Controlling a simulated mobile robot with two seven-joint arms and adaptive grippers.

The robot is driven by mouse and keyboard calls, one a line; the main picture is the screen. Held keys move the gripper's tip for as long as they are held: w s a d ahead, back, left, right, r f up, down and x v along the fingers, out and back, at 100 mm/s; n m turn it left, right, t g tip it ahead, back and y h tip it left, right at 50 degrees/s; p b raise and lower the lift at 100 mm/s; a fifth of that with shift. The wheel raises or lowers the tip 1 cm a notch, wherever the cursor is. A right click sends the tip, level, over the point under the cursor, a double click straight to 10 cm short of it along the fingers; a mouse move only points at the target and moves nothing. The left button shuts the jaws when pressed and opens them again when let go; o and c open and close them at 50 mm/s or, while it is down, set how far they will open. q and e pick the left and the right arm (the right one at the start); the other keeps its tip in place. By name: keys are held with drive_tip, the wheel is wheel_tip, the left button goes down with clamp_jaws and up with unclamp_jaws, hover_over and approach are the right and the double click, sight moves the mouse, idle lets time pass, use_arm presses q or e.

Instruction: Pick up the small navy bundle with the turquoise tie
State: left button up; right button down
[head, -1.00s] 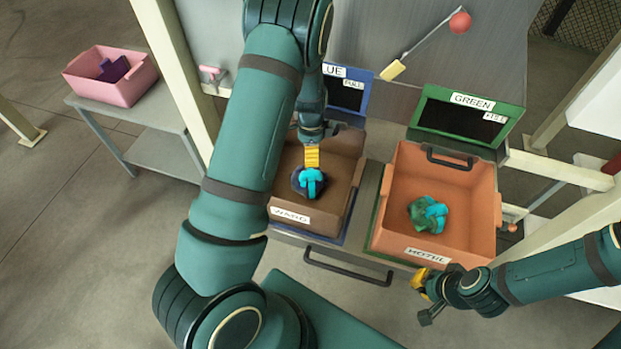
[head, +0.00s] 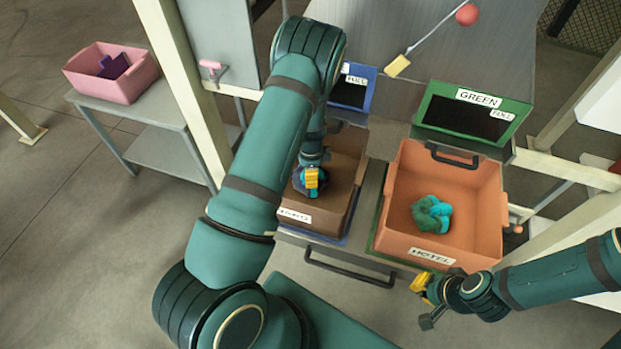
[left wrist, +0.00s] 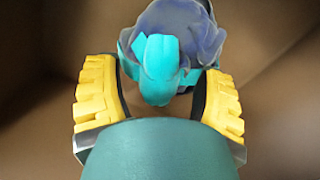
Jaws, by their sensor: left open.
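The small navy bundle with the turquoise tie (head: 299,184) lies in the brown bin (head: 333,207). In the left wrist view the turquoise tie (left wrist: 160,70) stands up between the fingers and the navy cloth (left wrist: 200,30) lies beyond it. My left gripper (head: 311,180) is down in the bin at the bundle. It is open, with its yellow fingers on either side of the tie (left wrist: 158,100). In the head view the gripper hides part of the bundle. My right gripper (head: 424,300) is outside the bins at the lower right; its fingers are too small to judge.
An orange bin (head: 400,225) holds a green and turquoise bundle (head: 432,214). A pink bin (head: 130,85) with a purple item stands on a grey side table (head: 160,150). Blue and green framed signs stand behind the bins. A red ball (head: 467,14) is at the top.

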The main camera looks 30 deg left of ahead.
use_arm(q)
clamp_jaws()
idle(0.3)
